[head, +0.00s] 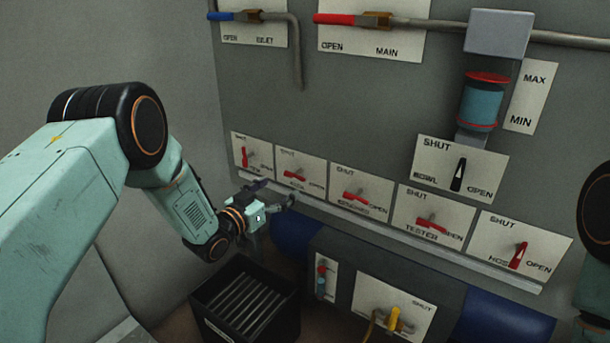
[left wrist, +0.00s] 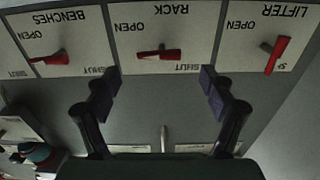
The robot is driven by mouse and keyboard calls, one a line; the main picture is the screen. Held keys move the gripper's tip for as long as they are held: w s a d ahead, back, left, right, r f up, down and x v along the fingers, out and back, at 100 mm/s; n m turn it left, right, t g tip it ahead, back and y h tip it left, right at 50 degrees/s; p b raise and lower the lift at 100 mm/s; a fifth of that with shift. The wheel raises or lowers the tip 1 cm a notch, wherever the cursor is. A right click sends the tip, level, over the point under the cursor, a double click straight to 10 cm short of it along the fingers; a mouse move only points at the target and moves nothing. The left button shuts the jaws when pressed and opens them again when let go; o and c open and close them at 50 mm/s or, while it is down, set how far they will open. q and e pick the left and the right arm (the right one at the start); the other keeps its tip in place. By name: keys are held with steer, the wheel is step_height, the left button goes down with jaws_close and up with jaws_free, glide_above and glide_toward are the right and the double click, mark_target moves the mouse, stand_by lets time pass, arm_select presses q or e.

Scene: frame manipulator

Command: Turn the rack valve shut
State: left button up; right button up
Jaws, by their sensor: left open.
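The rack valve has a red handle (head: 294,175) on a white plate, second from the left in the row of valves in the head view. Its handle (left wrist: 160,53) lies crosswise at the top middle of the left wrist view, where the lettering is upside down and reads RACK, OPEN and SHUT. My left gripper (head: 274,194) is open and empty, just below the rack plate in the head view. In the left wrist view the spread fingers (left wrist: 160,88) are apart from the handle, one to each side below it. My right gripper is out of view.
The lifter valve (left wrist: 277,54) and benches valve (left wrist: 48,59) flank the rack valve. A pale ledge (head: 400,243) runs under the row. A black slatted crate (head: 245,302) stands below my left gripper. Blue cylinders (head: 503,318) lie under the panel.

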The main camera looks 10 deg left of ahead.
mark_target(292, 177)
arm_select(q)
steer(key=shift+w+d+r, duration=0.15)
steer(key=shift+w, duration=0.15)
steer(key=b+x, duration=0.2)
steer(key=x, duration=0.3)
steer(key=shift+b+x, duration=0.45)
steer(key=shift+x, duration=0.45)
steer(key=shift+c, duration=0.4)
steer(key=c, duration=1.1)
